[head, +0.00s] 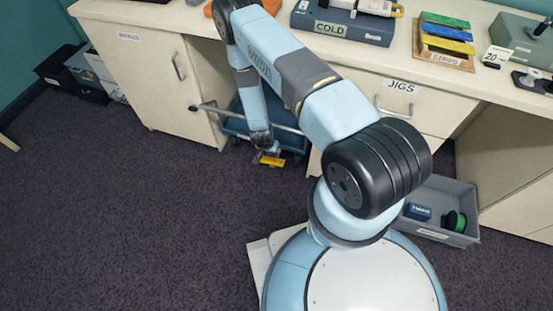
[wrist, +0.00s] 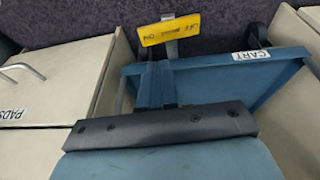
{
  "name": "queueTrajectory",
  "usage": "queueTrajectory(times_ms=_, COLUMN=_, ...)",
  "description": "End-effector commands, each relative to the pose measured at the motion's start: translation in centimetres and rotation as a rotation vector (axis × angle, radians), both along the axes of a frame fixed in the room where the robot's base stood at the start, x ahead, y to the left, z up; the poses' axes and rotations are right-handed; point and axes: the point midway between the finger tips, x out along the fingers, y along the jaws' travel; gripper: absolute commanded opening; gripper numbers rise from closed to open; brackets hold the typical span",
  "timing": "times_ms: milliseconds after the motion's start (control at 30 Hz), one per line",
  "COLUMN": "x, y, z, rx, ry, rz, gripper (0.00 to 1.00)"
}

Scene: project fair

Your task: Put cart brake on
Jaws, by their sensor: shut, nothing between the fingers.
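The blue cart (head: 235,124) stands in the bay under the desk, with a pale bar across its front. In the wrist view its tray (wrist: 215,82) carries a CART label. The yellow brake plate (head: 272,160) sits low at the cart's near end; in the wrist view the plate (wrist: 180,29) reads OFF, BRAKE, ON. A grey lever (wrist: 171,49) shows beside the plate, partly hidden. My gripper (head: 266,149) is shut and empty, pointing down close to the brake plate. Its fingers (wrist: 156,80) show in the wrist view. I cannot tell whether they touch the lever.
A cabinet with a handle (head: 179,66) stands left of the cart; a JIGS drawer (head: 415,104) is to the right. A grey crate (head: 462,238) with small items sits on the floor at right. The carpet (head: 120,220) at left is clear.

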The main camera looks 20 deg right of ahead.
Motion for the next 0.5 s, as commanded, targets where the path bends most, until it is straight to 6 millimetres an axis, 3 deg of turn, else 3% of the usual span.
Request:
queueTrajectory(times_ms=300, x=0.2, y=-1.5, z=-0.2, rx=-0.001, ry=0.0, rz=-0.026, gripper=0.0)
queueTrajectory(times_ms=500, x=0.5, y=-2.0, z=-2.0, rx=0.0, ry=0.001, rz=-0.029, gripper=0.0)
